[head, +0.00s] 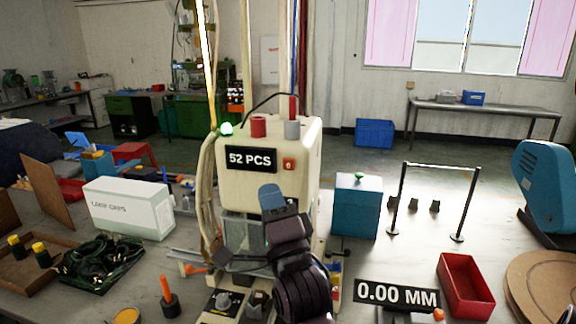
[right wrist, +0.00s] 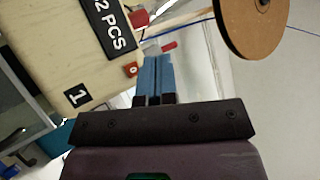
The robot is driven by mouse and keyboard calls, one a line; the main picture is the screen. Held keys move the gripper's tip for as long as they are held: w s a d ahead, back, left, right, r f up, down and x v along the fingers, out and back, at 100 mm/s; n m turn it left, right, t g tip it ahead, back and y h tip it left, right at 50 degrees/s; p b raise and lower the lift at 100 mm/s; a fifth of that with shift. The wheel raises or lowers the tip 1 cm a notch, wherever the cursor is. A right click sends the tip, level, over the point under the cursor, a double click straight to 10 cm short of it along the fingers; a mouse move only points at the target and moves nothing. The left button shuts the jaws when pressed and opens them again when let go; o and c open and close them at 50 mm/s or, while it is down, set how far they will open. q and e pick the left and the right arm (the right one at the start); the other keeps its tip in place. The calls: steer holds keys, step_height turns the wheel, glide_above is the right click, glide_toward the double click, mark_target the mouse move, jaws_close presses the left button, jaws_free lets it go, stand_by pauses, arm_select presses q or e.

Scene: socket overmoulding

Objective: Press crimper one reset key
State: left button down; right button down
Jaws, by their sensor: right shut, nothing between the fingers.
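Crimper one is the cream machine (head: 235,190) in the middle of the head view. Its front carries a black "52 PCS" display (head: 251,160) and a small orange-red reset key (head: 289,163) marked 0. The key also shows in the right wrist view (right wrist: 130,70), near a black "1" label (right wrist: 76,96). My right gripper (head: 271,191) has blue fingers, shut and empty. Its tips are in front of the machine, below and left of the key in the head view. In the right wrist view the fingers (right wrist: 157,64) are just right of the key, apparently apart from it.
A white box (head: 130,208) and a tray of dark cables (head: 102,262) lie to the left. A blue box (head: 357,207), a "0.00 MM" display (head: 397,294) and a red bin (head: 466,286) are to the right. Tools stand on the bench near the machine.

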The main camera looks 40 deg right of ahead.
mark_target(289, 164)
arm_select(q)
steer(key=shift+w+r, duration=0.1)
steer(key=shift+w, duration=0.1)
arm_select(e)
steer(key=shift+w+d, duration=0.1)
arm_select(q)
steer(key=shift+s, duration=0.1)
arm_select(e)
steer(key=w+d, duration=0.2)
steer(key=d, duration=0.1)
steer(key=w+d, duration=0.3)
steer(key=shift+w+d, duration=0.3)
steer(key=shift+w, duration=0.05)
arm_select(q)
steer(key=shift+w+r, duration=0.1)
steer(key=shift+w, duration=0.2)
stand_by(0.4)
steer(key=shift+s, duration=0.3)
stand_by(0.5)
steer(key=shift+w, duration=0.1)
steer(key=shift+w+r, duration=0.25)
steer(key=shift+r, duration=0.05)
arm_select(e)
steer(key=shift+w+d, duration=0.25)
steer(key=shift+d, duration=0.05)
